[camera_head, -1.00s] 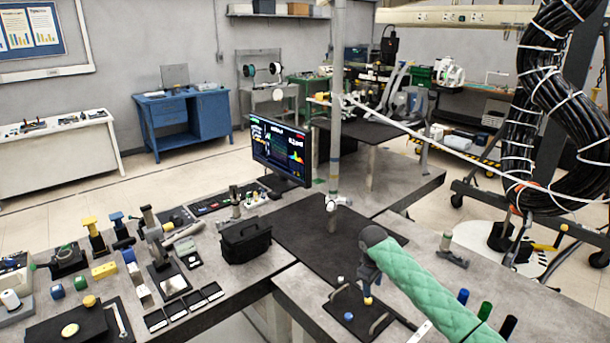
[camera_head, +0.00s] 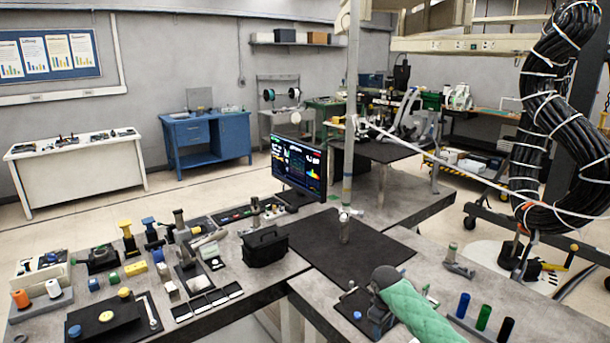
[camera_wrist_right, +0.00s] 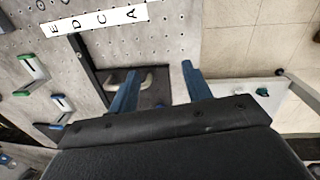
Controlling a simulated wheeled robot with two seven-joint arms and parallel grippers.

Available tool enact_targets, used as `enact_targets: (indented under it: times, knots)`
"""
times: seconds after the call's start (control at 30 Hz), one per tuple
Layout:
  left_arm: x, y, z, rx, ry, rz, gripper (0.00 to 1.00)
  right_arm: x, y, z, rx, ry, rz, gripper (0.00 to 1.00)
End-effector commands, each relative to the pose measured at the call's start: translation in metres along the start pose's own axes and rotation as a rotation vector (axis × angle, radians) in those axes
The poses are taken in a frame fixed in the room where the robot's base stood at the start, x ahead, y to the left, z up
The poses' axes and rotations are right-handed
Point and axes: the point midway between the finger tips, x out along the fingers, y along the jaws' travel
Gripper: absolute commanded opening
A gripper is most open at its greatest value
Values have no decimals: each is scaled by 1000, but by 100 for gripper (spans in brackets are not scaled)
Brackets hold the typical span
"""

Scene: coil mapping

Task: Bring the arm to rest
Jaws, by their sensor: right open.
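My right arm, in a green quilted sleeve (camera_head: 425,315), reaches in from the bottom right of the head view. Its dark wrist (camera_head: 388,280) is above the front right bench, and the sleeve hides much of what lies beneath. In the right wrist view, my right gripper (camera_wrist_right: 160,88) shows two blue fingers spread apart with nothing between them. Beyond the fingers a pale handle (camera_wrist_right: 147,80) stands on a dark plate. My left gripper is not in view.
Blue (camera_head: 463,305), green (camera_head: 483,317) and black cylinders stand right of my arm. A monitor (camera_head: 299,165), a black box (camera_head: 264,246) and small tools crowd the left bench.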

Motion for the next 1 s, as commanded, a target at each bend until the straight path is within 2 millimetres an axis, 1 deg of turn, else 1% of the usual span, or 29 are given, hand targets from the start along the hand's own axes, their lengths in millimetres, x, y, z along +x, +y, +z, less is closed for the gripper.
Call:
enact_targets:
  times: [0.03,0.17,0.27,0.37,0.47,0.5,0.7,0.8,0.87,1.0]
  knots:
    - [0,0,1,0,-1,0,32,4,-8,2,-1,5,-4,49]
    - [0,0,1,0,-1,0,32,13,-30,5,-2,21,-10,49]
    - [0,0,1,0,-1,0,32,20,-49,10,1,38,-17,49]
    - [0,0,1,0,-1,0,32,30,-75,17,8,58,-24,49]
    - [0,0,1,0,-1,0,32,39,-106,27,20,85,-35,49]
    - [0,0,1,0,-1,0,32,43,-118,33,27,95,-39,49]
    - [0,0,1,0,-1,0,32,53,-174,61,73,149,-56,49]
    - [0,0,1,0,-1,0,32,55,-200,78,104,173,-64,49]
    - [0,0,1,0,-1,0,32,56,-213,89,125,187,-67,49]
    - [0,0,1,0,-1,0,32,54,-243,116,177,216,-72,49]
